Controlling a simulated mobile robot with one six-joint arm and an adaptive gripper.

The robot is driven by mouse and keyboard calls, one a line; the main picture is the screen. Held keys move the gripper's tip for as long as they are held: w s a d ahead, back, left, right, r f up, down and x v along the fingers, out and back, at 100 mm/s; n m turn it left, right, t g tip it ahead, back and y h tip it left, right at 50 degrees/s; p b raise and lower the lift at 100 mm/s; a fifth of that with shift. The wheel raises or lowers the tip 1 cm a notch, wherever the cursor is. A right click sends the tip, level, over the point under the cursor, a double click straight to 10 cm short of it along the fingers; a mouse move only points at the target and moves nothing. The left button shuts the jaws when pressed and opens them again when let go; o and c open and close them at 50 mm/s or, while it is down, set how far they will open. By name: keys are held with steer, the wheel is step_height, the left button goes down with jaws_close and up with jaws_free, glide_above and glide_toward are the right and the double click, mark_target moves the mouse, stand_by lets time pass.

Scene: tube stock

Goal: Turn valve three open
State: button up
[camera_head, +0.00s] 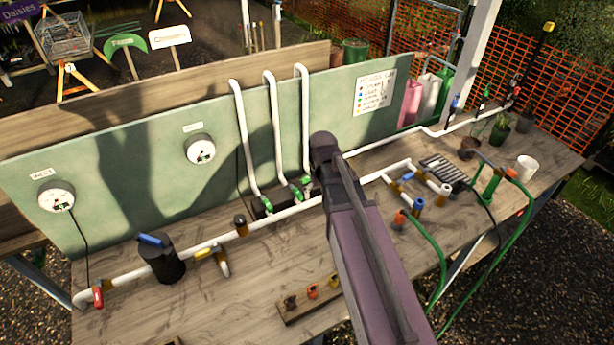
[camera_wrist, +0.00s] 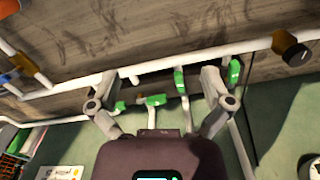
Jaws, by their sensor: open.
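Green-handled valves sit at the feet of three white upright pipes (camera_head: 272,125), near the green panel. In the head view one green handle (camera_head: 267,207) is at left and another (camera_head: 295,192) is beside it; my arm partly covers the right side of the group. In the wrist view my gripper (camera_wrist: 159,77) is open and empty, its two grey fingers spread wide. Green handles (camera_wrist: 179,80) and (camera_wrist: 153,100) show between the fingers, another (camera_wrist: 235,72) beyond the right finger. I cannot read which is valve three, nor tell any contact.
Gauges (camera_head: 200,150) hang on the green panel (camera_head: 130,150). A green hose (camera_head: 440,262) loops at right.

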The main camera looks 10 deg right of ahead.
mark_target(308, 178)
steer(key=w+r+n+p, duration=0.1)
steer(key=w+n, duration=0.1)
steer(key=w, duration=1.8)
steer(key=shift+r+n+p, duration=0.3)
steer(key=shift+r, duration=0.1)
steer(key=shift+f, duration=0.2)
step_height(308, 178, down, 13)
steer(key=b, duration=1.3)
steer(key=shift+f+b, duration=0.2)
steer(key=shift+b, duration=0.2)
steer(key=c, duration=1.2)
